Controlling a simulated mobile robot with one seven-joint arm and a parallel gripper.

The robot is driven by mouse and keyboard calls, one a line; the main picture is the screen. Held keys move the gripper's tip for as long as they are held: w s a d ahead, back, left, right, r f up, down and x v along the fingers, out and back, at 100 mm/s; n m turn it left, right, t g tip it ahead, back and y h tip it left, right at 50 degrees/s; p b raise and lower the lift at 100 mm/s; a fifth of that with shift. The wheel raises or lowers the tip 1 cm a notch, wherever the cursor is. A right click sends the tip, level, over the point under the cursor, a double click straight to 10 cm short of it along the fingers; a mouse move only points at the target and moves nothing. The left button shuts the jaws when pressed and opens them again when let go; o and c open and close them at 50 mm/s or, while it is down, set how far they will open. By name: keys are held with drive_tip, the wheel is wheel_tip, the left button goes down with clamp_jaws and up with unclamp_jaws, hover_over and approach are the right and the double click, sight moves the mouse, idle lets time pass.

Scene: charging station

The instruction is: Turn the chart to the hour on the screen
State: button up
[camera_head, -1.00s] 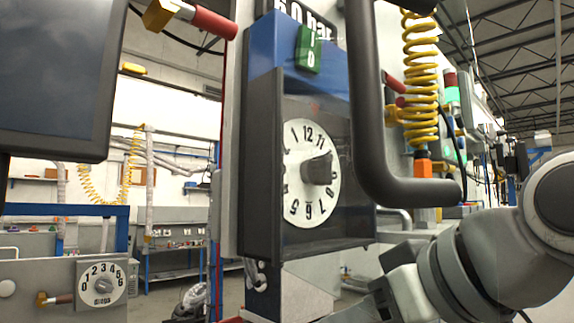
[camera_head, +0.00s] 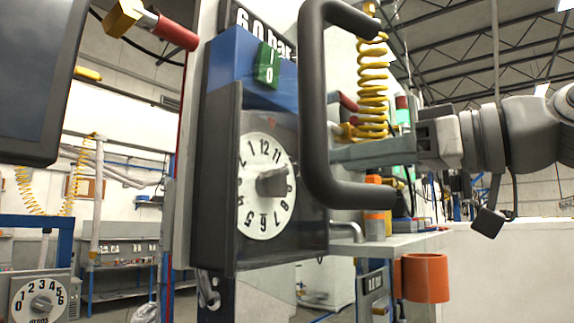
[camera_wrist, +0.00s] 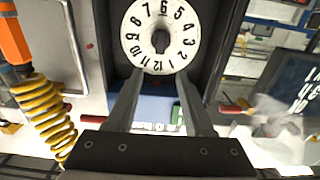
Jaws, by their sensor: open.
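The chart is a white round dial (camera_head: 249,208) numbered 1 to 12, with a grey knob (camera_head: 272,184) at its centre. It sits in a dark recessed box, with 12 near the top and a small red mark above. In the wrist view the dial (camera_wrist: 134,45) appears upside down, its knob (camera_wrist: 160,41) beyond my fingertips. My gripper (camera_wrist: 160,74) is open and empty, pointing at the dial and apart from the knob. In the head view my gripper (camera_head: 375,151) is partly hidden behind a black handle. A dark screen (camera_wrist: 297,85) shows white characters, cut off and unreadable.
The thick black handle (camera_head: 316,130) stands in front of the box's right side. A yellow coiled hose (camera_head: 373,90) hangs behind my gripper. A dark panel (camera_head: 30,80) fills the upper left. A smaller dial (camera_head: 40,300) is lower left; an orange cup (camera_head: 425,278) is lower right.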

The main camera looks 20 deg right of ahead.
drive_tip(key=p+x, duration=0.1)
drive_tip(key=x, duration=0.9)
drive_tip(key=shift+w+a+p, duration=0.2)
drive_tip(key=shift+w+p, duration=0.15)
clamp_jaws()
idle(0.8)
